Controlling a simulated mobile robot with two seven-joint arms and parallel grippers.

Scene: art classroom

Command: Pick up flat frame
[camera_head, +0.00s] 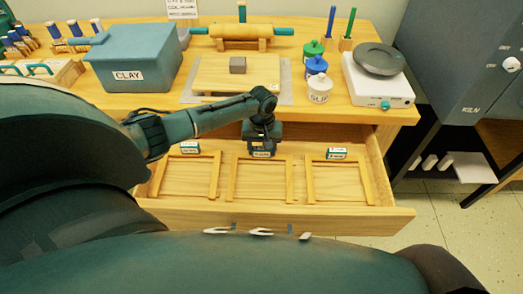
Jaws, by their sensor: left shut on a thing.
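Three flat wooden frames lie side by side in the open drawer: a left frame (215,178), a middle frame (231,182) and a right frame (367,182). Each has a small green-and-white label block at its back edge; the lettering is too small to read. My left gripper (262,147) points down at the back of the middle frame, shut at its label block (262,154). The fingertips are partly hidden, and I cannot tell whether the middle frame is raised. My right gripper is not in view.
The drawer front (340,219) stands nearest me, below the wooden tabletop (330,103). On top are a blue clay box (137,50), a grey block (238,65) on a board, lidded jars (319,90) and a scale (374,90). A kiln (460,45) is at right.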

